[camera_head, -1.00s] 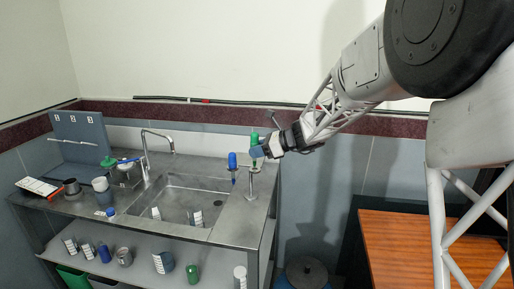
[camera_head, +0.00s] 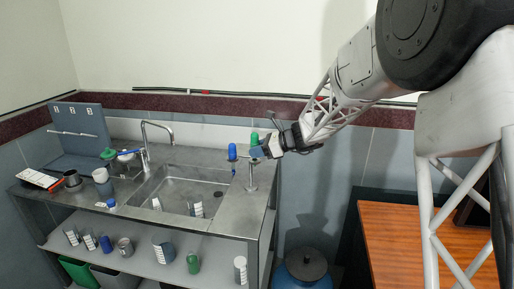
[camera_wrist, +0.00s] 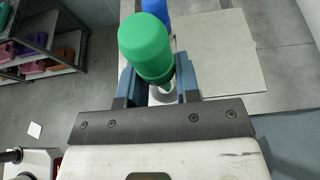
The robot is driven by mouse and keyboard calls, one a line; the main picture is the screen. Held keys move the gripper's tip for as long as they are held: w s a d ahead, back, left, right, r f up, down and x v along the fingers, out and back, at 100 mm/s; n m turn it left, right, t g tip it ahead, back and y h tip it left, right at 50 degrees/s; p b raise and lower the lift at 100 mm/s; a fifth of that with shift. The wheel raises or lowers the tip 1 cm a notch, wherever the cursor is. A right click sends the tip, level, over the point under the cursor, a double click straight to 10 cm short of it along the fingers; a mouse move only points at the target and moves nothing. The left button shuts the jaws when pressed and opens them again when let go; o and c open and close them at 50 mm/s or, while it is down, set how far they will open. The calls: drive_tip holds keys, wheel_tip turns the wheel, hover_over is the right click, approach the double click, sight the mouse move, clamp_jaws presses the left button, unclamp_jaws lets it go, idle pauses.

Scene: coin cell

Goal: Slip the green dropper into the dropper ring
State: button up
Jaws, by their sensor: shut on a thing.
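The green dropper, with its rounded green bulb (camera_head: 254,138), is held upright in my gripper (camera_head: 261,152), above the right end of the sink counter. In the wrist view the green bulb (camera_wrist: 146,45) stands between the two blue fingers, which are closed on the dropper just below it. A slim metal stand (camera_head: 251,180) rises from the counter directly below the gripper. The ring at its top is mostly hidden by the gripper, so I cannot tell whether the dropper tip is inside it. A blue dropper (camera_head: 232,152) stands upright just left of it; its bulb also shows in the wrist view (camera_wrist: 156,8).
Cups (camera_head: 103,182) and a white-and-red tray (camera_head: 40,179) sit farther left. The lower shelf (camera_head: 140,258) holds several jars. A wooden table (camera_head: 410,240) is at right.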

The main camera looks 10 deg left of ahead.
sight(258, 161)
drive_tip(key=shift+s+d+f, duration=0.1)
drive_tip(key=shift+f, duration=1.85)
drive_tip(key=shift+s+f, duration=0.1)
drive_tip(key=shift+f, duration=0.3)
clamp_jaws()
drive_tip(key=o, duration=1)
unclamp_jaws()
drive_tip(key=shift+f, duration=0.1)
drive_tip(key=shift+d, duration=0.1)
drive_tip(key=shift+c, duration=0.2)
drive_tip(key=d+r, duration=0.1)
drive_tip(key=d, duration=0.1)
drive_tip(key=d+r, duration=0.4)
drive_tip(key=shift+w+d+r, duration=0.1)
drive_tip(key=shift+w+d, duration=0.05)
drive_tip(key=shift+w, duration=0.25)
drive_tip(key=shift+d+r, duration=0.35)
drive_tip(key=shift+r, duration=0.1)
drive_tip(key=shift+r, duration=0.1)
